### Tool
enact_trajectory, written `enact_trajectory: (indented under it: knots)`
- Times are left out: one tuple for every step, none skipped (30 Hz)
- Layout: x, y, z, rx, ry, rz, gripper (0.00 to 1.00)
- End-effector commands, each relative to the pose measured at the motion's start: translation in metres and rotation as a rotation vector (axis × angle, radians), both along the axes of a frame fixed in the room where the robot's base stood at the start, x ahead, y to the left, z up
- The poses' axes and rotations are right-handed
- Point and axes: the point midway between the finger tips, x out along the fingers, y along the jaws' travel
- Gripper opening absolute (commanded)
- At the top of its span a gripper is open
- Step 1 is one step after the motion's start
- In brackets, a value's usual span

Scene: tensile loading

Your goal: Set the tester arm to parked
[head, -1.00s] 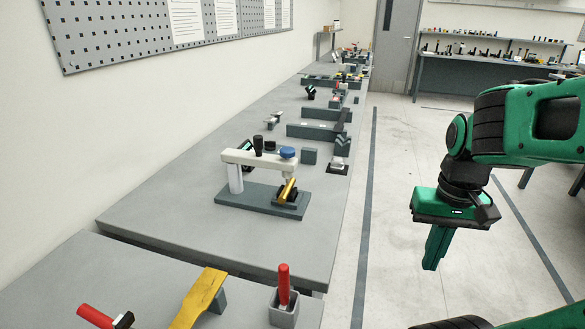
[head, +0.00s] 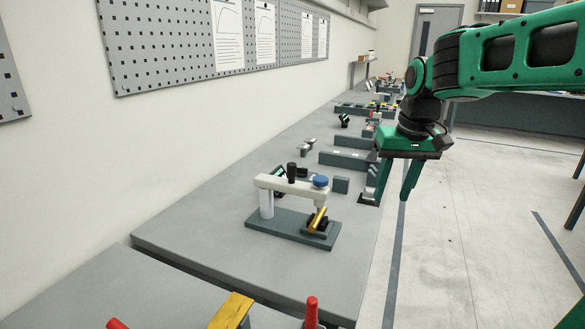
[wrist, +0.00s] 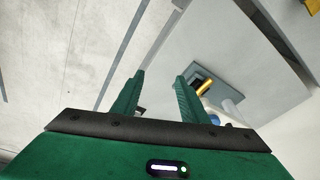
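The tester stands on the grey bench in the head view. Its white tester arm (head: 284,184) lies roughly level on a pale post, with a black knob and a blue cap (head: 321,182) on top. A yellow piece (head: 317,219) leans at the right end of its dark base (head: 280,228). My gripper (head: 394,197) hangs to the right of the tester, near the bench's right edge, apart from it. Its green fingers are spread and empty. In the wrist view, the yellow piece (wrist: 203,87) and part of the base show beyond the right finger of my gripper (wrist: 157,90); that finger hides some of the tester.
Grey blocks (head: 347,160) and small fixtures stand farther along the bench. A nearer bench holds a yellow strip (head: 232,309) and red-handled tools (head: 311,312). A perforated board (head: 180,45) hangs on the left wall. The floor on the right is open.

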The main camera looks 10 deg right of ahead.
Motion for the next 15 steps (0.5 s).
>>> enact_trajectory:
  knots:
    - [0.03, 0.02, 0.012, -0.007, -0.024, 0.052, 0.4]
    - [0.045, 0.031, 0.02, -0.011, -0.039, 0.079, 0.4]
    - [0.065, 0.048, 0.029, -0.016, -0.06, 0.115, 0.4]
    - [0.078, 0.06, 0.036, -0.019, -0.075, 0.142, 0.4]
    - [0.091, 0.073, 0.042, -0.023, -0.089, 0.167, 0.4]
    - [0.107, 0.09, 0.05, -0.027, -0.107, 0.2, 0.4]
    - [0.117, 0.103, 0.056, -0.031, -0.12, 0.223, 0.4]
    - [0.126, 0.115, 0.061, -0.034, -0.133, 0.244, 0.4]
    - [0.137, 0.13, 0.067, -0.038, -0.147, 0.269, 0.4]
    - [0.143, 0.14, 0.072, -0.039, -0.158, 0.286, 0.4]
    - [0.149, 0.149, 0.075, -0.041, -0.168, 0.302, 0.4]
    - [0.155, 0.16, 0.079, -0.043, -0.176, 0.319, 0.4]
    - [0.159, 0.167, 0.082, -0.045, -0.182, 0.33, 0.4]
    - [0.161, 0.172, 0.083, -0.045, -0.188, 0.338, 0.4]
    - [0.164, 0.177, 0.085, -0.047, -0.193, 0.347, 0.4]
